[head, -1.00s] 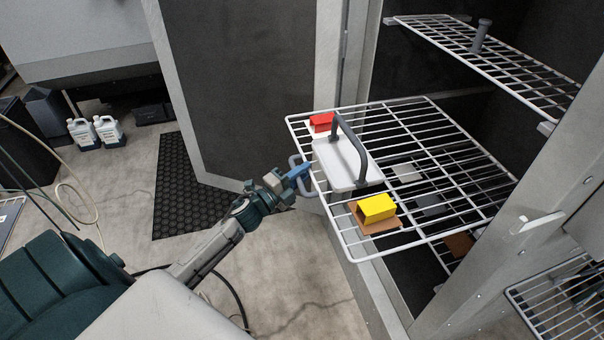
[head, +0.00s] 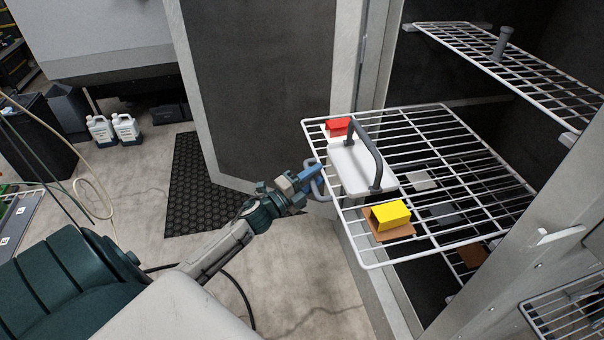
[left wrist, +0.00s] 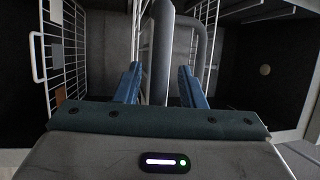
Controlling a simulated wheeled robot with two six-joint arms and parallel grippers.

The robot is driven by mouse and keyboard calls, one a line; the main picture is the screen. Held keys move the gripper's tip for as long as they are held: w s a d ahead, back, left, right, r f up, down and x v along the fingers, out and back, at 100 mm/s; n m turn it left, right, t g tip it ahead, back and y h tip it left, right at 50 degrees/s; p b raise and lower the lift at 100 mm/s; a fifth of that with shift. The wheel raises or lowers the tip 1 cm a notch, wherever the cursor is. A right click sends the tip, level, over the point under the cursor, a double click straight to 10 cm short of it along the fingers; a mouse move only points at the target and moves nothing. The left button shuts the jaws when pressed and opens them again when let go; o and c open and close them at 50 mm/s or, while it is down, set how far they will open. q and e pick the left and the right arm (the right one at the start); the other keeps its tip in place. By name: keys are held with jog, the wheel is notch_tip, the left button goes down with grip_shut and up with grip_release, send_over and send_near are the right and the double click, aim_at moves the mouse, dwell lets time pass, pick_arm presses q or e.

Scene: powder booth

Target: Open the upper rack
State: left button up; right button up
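A white wire rack (head: 437,238) sticks well out of the open cabinet. A pale loop handle (head: 328,190) is on its front edge. My left gripper (head: 309,175) is at this handle, with its blue fingers around it. In the left wrist view, a grey handle bar (left wrist: 160,60) stands between the two fingers (left wrist: 160,88), with a gap visible on both sides. The rack carries a white plate (head: 352,172) with a dark handle, a red block (head: 338,126) and a yellow block (head: 391,214) on a brown piece. My right gripper is out of view.
A higher wire rack (head: 510,72) with a grey peg (head: 502,43) sits inside the cabinet. The open door (head: 265,80) stands behind the pulled-out rack. A black floor mat (head: 200,195) and white bottles (head: 125,128) are at left. The floor before the rack is clear.

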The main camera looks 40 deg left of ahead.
pick_arm(q)
jog(key=b+v, duration=0.1)
jog(key=v, duration=0.9)
jog(key=shift+b, duration=0.3)
jog(key=shift+s+r, duration=0.1)
jog(key=shift+s, duration=0.05)
